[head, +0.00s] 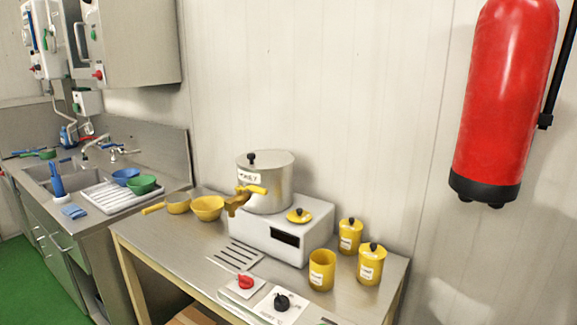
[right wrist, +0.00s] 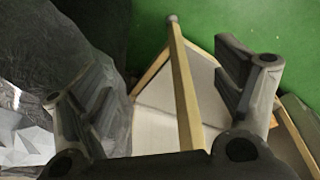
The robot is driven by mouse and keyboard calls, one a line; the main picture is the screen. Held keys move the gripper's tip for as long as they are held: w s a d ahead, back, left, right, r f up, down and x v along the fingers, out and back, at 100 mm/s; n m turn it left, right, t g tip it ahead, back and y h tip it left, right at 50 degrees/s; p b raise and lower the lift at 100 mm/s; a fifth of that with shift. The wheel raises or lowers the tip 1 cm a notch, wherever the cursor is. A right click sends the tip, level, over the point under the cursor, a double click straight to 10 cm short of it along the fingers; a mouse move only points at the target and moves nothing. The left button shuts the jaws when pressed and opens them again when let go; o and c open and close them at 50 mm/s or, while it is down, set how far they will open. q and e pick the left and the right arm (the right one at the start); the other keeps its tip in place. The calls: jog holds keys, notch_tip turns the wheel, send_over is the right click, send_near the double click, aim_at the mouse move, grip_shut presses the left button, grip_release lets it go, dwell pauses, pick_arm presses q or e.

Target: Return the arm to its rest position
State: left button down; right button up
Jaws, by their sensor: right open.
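My right gripper (right wrist: 165,85) shows in the right wrist view with its two dark fingers spread wide apart and nothing between them. Behind the fingers are a wooden frame edge (right wrist: 183,85), pale flat panels and green floor. Neither of my arms shows in the head view. There a steel kettle (head: 268,190) with a lid stands on a white heating unit (head: 317,224) on the steel table (head: 190,238). My left gripper is in neither view.
Yellow canisters (head: 369,264), a yellow bowl (head: 207,208) and a yellow-handled pan (head: 178,203) stand on the table. A sink counter (head: 100,213) is at the left. A red extinguisher (head: 505,95) hangs at the right. Green floor (head: 35,278) shows at lower left.

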jog(key=s+f+b, duration=0.2)
jog(key=s+f, duration=0.1)
jog(key=f, duration=0.6)
jog(key=s+f+b, duration=0.1)
jog(key=s+f, duration=0.3)
jog(key=f, duration=0.6)
jog(key=s+d+f+g+b, duration=0.1)
jog(key=s+d+f+b, duration=0.2)
jog(key=s+f, duration=0.8)
jog(key=shift+s+d+f+g, duration=0.15)
jog(key=shift+s+g, duration=0.15)
jog(key=shift+s, duration=0.3)
